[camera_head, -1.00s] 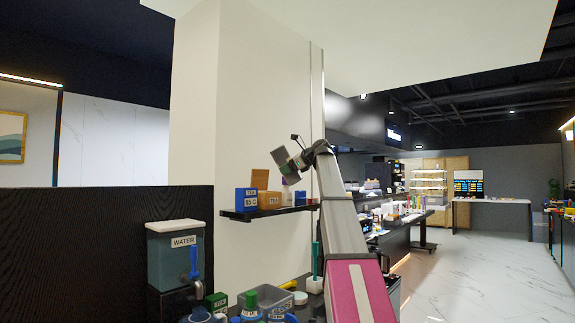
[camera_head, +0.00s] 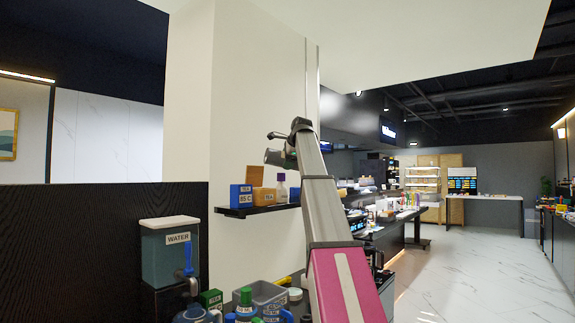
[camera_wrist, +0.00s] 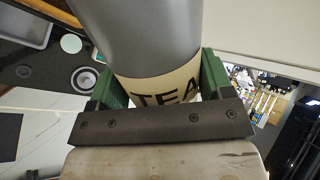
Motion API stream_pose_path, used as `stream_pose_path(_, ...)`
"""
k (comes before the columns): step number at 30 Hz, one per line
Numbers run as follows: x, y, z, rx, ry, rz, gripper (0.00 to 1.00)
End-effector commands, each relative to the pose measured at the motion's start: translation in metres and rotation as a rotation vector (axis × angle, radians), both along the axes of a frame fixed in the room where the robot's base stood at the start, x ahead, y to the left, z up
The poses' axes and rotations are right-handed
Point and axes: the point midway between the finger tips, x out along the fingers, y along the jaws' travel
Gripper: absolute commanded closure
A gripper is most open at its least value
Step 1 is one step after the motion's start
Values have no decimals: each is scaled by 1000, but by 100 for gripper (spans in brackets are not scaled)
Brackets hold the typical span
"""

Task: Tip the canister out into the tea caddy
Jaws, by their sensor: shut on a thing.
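My gripper (camera_wrist: 155,95) is shut on a grey canister (camera_wrist: 140,25) with a cream TEA label. The green fingers lie on either side of it. In the head view the canister (camera_head: 272,157) shows small at the arm's end, lying nearly sideways above the wall shelf. The tea caddy (camera_head: 264,201) is an orange-brown box labelled TEA on that shelf, with its brown lid raised at the back. The canister is above the caddy and apart from it in the picture. The canister's mouth and the caddy's inside are hidden.
The black shelf (camera_head: 232,213) also bears a blue box (camera_head: 241,197) and a white bottle with a purple cap (camera_head: 281,188). Below are a water dispenser (camera_head: 170,250) and a grey bin (camera_head: 266,291) among containers. A pale wall stands behind the shelf.

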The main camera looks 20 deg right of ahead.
Motion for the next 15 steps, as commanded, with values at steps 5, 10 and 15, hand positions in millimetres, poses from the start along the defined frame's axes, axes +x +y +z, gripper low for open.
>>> stream_pose_path(5,0,6,11,-154,-5,2,66)
stream_pose_path(10,0,10,20,-267,-8,1,66)
stream_pose_path(15,0,16,28,-371,-10,2,66)
